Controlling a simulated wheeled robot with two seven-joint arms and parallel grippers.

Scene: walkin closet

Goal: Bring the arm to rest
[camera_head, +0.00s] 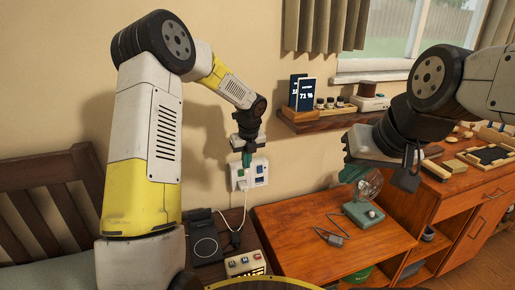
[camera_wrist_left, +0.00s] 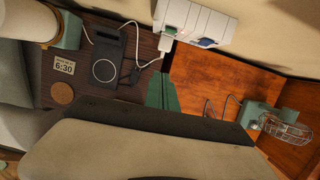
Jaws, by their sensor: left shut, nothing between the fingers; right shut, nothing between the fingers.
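My left arm is raised, white and yellow, bent at a high elbow in the head view. Its left gripper (camera_head: 246,158) hangs down with green fingertips, shut and empty, in front of the wall outlet plate (camera_head: 252,174). In the left wrist view its green fingers (camera_wrist_left: 162,92) are together, with nothing between them. My right gripper (camera_head: 352,172) is shut and empty, above the orange-brown desk (camera_head: 300,225) and near a small fan. I cannot tell whether the left fingertips touch the plate.
A green-based fan (camera_head: 364,212) stands on the desk. A wall shelf (camera_head: 320,122) holds small items. A wooden bench (camera_head: 40,205) is at far left.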

